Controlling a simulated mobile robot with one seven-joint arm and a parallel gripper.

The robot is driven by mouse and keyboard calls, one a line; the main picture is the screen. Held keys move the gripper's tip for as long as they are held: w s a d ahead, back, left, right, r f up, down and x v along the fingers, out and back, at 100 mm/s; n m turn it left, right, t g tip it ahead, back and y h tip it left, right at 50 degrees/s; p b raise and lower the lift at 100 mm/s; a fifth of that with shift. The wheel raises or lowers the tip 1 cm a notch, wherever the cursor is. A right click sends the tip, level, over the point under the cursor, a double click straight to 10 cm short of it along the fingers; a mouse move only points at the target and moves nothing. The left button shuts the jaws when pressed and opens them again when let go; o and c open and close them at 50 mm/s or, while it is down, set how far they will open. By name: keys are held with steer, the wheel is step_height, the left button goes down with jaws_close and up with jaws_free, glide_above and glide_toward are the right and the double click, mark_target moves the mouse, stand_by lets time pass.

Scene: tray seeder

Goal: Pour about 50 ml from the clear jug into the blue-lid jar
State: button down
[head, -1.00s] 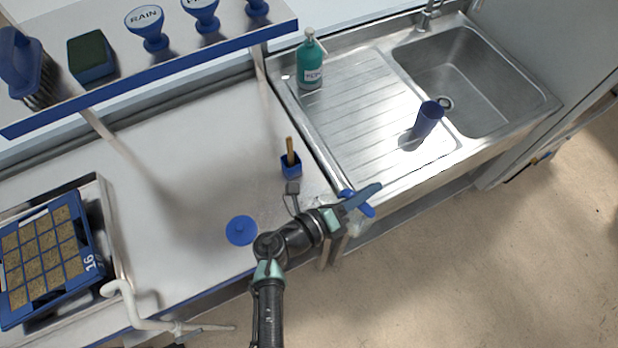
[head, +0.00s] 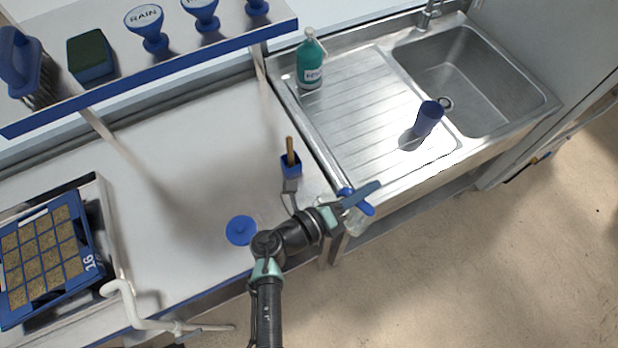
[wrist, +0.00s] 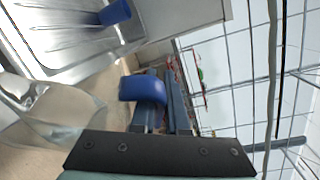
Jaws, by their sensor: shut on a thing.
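My gripper (head: 357,195) is shut on the blue handle (wrist: 143,89) of the clear jug (wrist: 50,108). In the wrist view the see-through jug is at the left, beside the fingers. In the head view the jug is held above the front edge where counter and sink unit meet. Its tilt and liquid level are hard to tell. A round blue lid with a small knob (head: 241,230) shows from above on the counter, left of my gripper and apart from it. I cannot tell whether a jar body is under it.
A blue cylinder (head: 428,118) stands on the drainboard (head: 350,110) by the sink basin (head: 470,75). A green pump bottle (head: 311,62) is at the back. A seed tray (head: 88,262) is at the left.

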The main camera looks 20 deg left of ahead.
steer(key=d+f+m+g+y+b, duration=0.1)
steer(key=d+f+m+y+b, duration=0.1)
steer(key=d+f+m, duration=0.4)
step_height(320, 180, down, 3)
steer(key=shift+s+r+y, duration=0.1)
steer(key=shift+s+y, duration=0.3)
steer(key=shift+d, duration=0.15)
stand_by(1.5)
steer(key=d+f+m+y+b, duration=0.2)
steer(key=d+f+m+b, duration=0.1)
steer(key=d+f, duration=0.1)
steer(key=shift+s+d+f+m+y, duration=0.25)
steer(key=shift+s+f+m+y, duration=0.05)
steer(key=shift+m+y, duration=0.1)
